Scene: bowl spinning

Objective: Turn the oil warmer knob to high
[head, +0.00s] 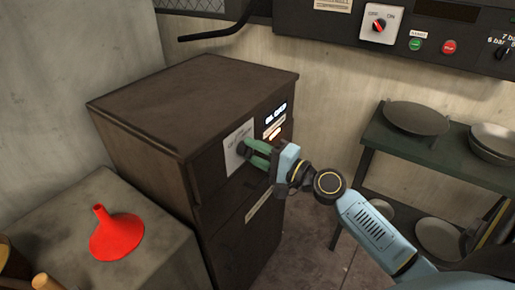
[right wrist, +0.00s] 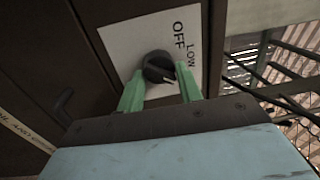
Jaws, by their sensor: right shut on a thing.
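The oil warmer (head: 170,105) is a dark brown cabinet with a lit display on its upper front. A white label plate (head: 236,138) carries the knob, which my fingers largely hide in the head view. In the right wrist view the round black knob (right wrist: 158,67) sits on the plate, with OFF and LOW printed beside it. A light pointer mark on it is at its lower right in that picture; HIGH is not visible. My right gripper (head: 246,152) has green fingers on either side of the knob and is shut on it. My left gripper is not in view.
A red funnel (head: 117,235) stands on a grey block at the lower left. A dark green shelf (head: 376,140) with several pans is at the right. A black control panel (head: 335,40) is on the wall above. Floor shows between the warmer and the shelf.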

